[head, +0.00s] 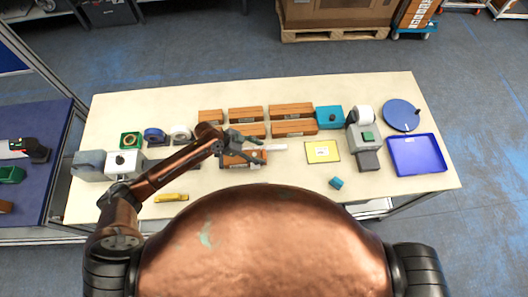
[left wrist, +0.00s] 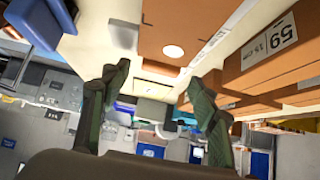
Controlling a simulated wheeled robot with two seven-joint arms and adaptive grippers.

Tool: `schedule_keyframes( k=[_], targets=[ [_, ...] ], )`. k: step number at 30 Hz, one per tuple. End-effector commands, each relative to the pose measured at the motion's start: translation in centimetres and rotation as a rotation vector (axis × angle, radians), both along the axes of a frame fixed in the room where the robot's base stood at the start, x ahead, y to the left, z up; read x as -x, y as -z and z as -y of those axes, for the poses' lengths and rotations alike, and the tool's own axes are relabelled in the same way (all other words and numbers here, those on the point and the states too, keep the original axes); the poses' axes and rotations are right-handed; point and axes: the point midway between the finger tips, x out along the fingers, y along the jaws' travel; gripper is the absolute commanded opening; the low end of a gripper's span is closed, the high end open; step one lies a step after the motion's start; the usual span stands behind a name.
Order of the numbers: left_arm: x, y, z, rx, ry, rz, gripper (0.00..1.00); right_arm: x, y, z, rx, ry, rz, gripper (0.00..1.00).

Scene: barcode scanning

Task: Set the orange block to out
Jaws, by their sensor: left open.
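The orange block (head: 234,161) lies in the front middle of the table, partly hidden by my left gripper. A small round pale spot shows on it. In the left wrist view an orange-brown face with a round pale spot (left wrist: 178,28) is beyond the fingertips, and it looks like the same block. My left gripper (head: 263,151) is open, with its fingers over or beside the block's right end; I cannot tell whether they touch it. The open fingers also show in the left wrist view (left wrist: 160,76), with nothing between them. My right gripper is out of view.
Several orange-brown boxes (head: 293,110) stand in rows behind. A teal box (head: 329,117), a grey device (head: 368,158), a blue tray (head: 402,168) and a blue disc (head: 401,108) are to the right. A yellow card (head: 322,146) and small teal block (head: 336,183) lie nearer. The table's front centre is mostly clear.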

Motion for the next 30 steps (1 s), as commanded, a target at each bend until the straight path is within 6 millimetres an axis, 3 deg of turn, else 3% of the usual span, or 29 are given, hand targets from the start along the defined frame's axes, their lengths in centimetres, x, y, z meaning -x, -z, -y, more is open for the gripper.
schedule_keyframes(
  k=[7,18,30],
  targets=[
    [-0.1,2.1,2.2,0.000,-0.001,-0.001,0.55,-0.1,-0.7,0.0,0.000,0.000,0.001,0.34],
    [-0.2,2.7,2.4,-0.002,-0.002,0.001,0.55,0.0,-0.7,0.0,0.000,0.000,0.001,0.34],
    [-0.2,2.6,2.4,-0.001,-0.004,0.001,0.28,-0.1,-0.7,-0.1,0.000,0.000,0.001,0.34]
  ],
)
